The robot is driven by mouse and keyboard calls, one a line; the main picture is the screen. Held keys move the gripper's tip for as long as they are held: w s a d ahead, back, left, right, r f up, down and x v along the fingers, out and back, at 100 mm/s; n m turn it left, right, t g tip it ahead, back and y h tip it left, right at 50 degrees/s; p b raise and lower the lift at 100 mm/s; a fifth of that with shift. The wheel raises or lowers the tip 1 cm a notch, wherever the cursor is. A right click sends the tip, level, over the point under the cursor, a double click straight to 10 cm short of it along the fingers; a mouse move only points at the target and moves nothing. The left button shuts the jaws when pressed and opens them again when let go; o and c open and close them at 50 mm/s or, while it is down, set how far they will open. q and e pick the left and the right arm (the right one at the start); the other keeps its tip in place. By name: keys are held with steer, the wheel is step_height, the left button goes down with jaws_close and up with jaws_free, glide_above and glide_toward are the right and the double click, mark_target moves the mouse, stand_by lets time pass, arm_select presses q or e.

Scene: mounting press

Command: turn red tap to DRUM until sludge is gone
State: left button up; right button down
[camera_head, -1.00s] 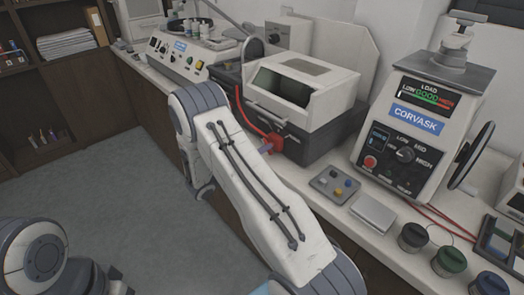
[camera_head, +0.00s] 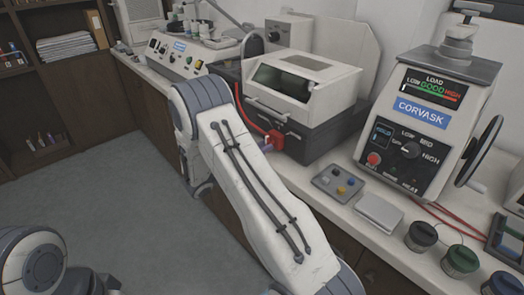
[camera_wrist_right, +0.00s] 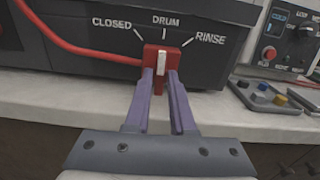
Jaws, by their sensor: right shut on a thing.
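The red tap (camera_wrist_right: 155,82) is on the dark front of the lidded machine, below the labels CLOSED, DRUM and RINSE. Its white mark (camera_wrist_right: 160,64) stands upright, in line with DRUM. It also shows in the head view (camera_head: 274,139), at the end of a red hose (camera_head: 244,113). My right gripper (camera_wrist_right: 161,80) is shut on the tap, with its purple fingers on either side. In the head view the right arm hides most of that gripper. I see no sludge; the machine's inside is dark behind its window (camera_head: 283,84). My left gripper is out of view.
The machine (camera_head: 318,93) stands on a long white counter (camera_head: 310,171). To its right are a small button box (camera_head: 337,183), a pale flat block (camera_head: 378,214), the CORVASK press (camera_head: 425,130) and several dark jars. Open grey floor (camera_head: 120,210) lies left of my right arm.

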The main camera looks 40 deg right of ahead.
stand_by(0.4)
steer(key=c, duration=0.9)
jaws_free()
steer(key=shift+a, duration=0.1)
steer(key=shift+m, duration=0.3)
steer(key=a, duration=0.7)
steer(key=a+b, duration=0.1)
steer(key=a, duration=0.2)
steer(key=shift+s+a, duration=0.15)
steer(key=shift+s, duration=0.25)
